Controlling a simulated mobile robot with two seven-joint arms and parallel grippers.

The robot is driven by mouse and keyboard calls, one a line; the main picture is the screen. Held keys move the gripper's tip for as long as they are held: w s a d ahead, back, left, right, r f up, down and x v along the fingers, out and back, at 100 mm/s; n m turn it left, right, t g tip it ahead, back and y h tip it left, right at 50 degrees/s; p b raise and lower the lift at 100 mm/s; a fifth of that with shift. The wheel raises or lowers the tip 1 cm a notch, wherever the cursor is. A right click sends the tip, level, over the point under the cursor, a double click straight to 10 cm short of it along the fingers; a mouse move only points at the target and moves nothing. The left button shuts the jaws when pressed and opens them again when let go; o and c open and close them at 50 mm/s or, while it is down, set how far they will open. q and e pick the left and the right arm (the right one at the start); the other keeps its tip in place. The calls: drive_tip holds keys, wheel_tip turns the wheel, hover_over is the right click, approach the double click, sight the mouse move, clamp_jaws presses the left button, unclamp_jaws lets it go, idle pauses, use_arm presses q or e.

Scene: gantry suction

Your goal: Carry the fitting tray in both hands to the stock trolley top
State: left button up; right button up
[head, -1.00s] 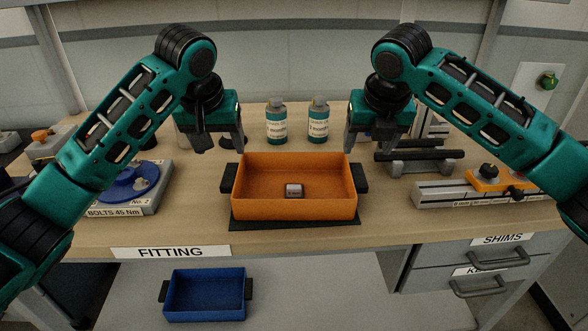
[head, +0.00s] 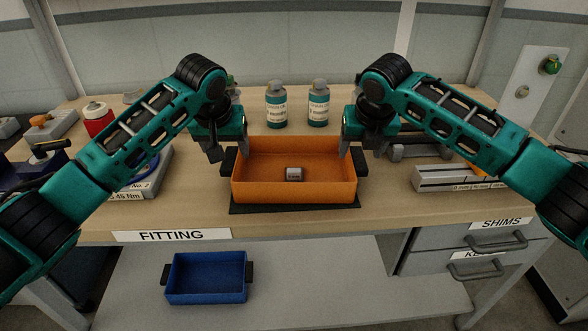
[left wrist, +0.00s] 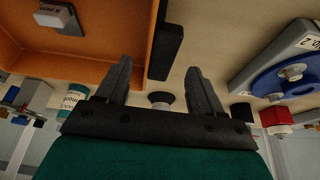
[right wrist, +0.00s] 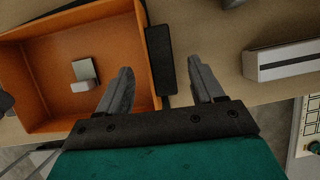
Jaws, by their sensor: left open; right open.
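The orange fitting tray (head: 294,190) sits on a dark mat (head: 294,209) on the bench, with a small grey metal block (head: 294,174) inside. It has a black handle on each side. My left gripper (head: 228,152) is open just above the left handle (left wrist: 166,50). In the left wrist view the handle lies ahead, between the two fingers' lines. My right gripper (head: 359,152) is open just above the right handle (right wrist: 160,58), which lies ahead between its fingers. Neither gripper holds anything. The stock trolley top cannot be made out.
Two teal bottles (head: 276,106) (head: 318,104) stand behind the tray. A blue tray (head: 206,278) is on the shelf below. A grey fixture (head: 452,178) stands right of the tray, and a blue round fixture (left wrist: 285,78) left. Bare bench (head: 300,225) shows in front.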

sight(231, 157)
use_arm(q)
drive_tip(key=shift+x, duration=2.1)
use_arm(e)
drive_tip(key=shift+x, duration=2.1)
use_arm(q)
clamp_jaws()
use_arm(e)
clamp_jaws()
use_arm(q)
drive_tip(key=shift+r, duration=0.1)
use_arm(e)
drive_tip(key=shift+r, duration=0.1)
